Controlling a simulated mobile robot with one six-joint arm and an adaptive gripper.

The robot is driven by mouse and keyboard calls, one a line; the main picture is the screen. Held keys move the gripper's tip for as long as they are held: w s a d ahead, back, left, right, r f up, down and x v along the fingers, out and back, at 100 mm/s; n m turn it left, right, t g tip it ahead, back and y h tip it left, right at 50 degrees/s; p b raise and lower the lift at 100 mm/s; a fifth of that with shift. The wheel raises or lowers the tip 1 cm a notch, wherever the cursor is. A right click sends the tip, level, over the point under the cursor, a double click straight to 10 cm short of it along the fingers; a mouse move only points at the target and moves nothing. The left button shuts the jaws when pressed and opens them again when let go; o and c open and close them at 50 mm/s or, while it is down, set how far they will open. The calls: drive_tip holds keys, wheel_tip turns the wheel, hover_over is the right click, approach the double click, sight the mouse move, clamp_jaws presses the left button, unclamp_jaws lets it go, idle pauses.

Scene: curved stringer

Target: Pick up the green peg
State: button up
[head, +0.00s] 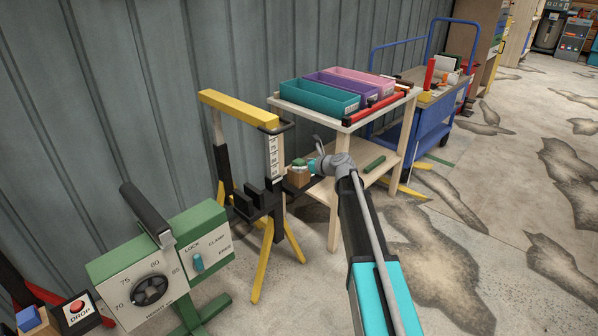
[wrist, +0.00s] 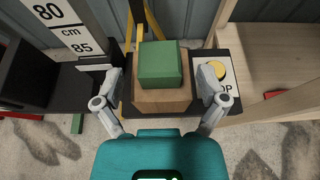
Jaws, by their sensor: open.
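The green peg (wrist: 160,65) is a block sitting on top of a brown wooden block (wrist: 160,100). In the head view the green peg (head: 299,163) sits on the wooden block (head: 299,178) beside the yellow-topped stand. My gripper (wrist: 160,82) is open, with one grey finger on each side of the peg and wooden block. From the wrist view I cannot tell how far the fingertips are above or in front of the peg, and no contact shows. In the head view my gripper (head: 315,166) is partly hidden by its own wrist.
A yellow button (wrist: 215,70) on a panel is close to the right finger. A height scale (wrist: 75,25) stands at left. The stand (head: 240,110) and a wooden table (head: 340,120) with coloured trays flank the peg. A green bar (head: 375,164) lies on the table's lower shelf.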

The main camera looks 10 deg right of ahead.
drive_tip(key=shift+x, duration=1)
drive_tip(key=c, duration=1.2)
drive_tip(key=shift+o, duration=0.2)
drive_tip(key=shift+r, duration=0.2)
wheel_tip(320, 180, up, 10)
drive_tip(key=p, duration=0.9)
drive_tip(key=shift+f+p, duration=0.15)
drive_tip(key=shift+p, duration=0.15)
